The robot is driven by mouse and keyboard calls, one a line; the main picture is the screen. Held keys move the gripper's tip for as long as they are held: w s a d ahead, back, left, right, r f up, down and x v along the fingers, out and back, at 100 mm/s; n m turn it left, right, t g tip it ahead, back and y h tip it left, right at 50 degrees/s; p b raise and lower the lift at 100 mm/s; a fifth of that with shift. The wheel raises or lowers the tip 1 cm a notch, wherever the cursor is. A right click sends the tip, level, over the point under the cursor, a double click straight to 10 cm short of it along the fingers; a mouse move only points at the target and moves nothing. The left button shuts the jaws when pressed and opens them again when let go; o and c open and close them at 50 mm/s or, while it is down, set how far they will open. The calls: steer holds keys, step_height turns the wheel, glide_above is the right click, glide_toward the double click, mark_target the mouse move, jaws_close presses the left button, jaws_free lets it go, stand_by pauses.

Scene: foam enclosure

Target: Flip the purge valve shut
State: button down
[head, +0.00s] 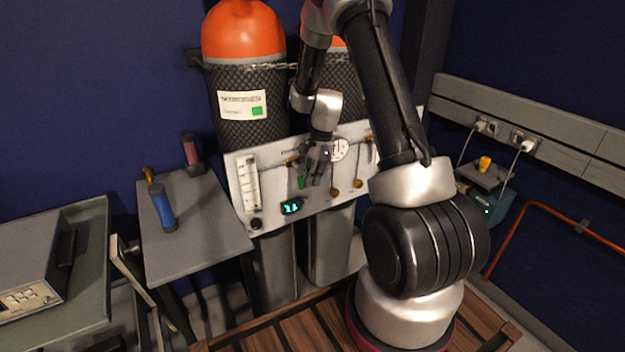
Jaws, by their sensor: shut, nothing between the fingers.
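A pale valve panel (240,180) stands in front of the dark tanks in the head view. It carries several small valves: a green handle (301,182) hangs just left of my gripper, and yellow-brown levers (358,183) are to its right. I cannot read which one is the purge valve. My gripper (319,178) is shut and empty, pointing down in front of the middle of the panel. It hides part of the panel behind it. I cannot tell whether it touches the green handle.
A flow tube (251,184) and a lit cyan display (291,207) are on the panel's left part; a round gauge (340,150) is right of my gripper. A grey side table (205,240) holds a blue-handled tool (162,207). Orange-topped tanks (243,32) stand behind.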

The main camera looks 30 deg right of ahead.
steer(key=v, duration=1.2)
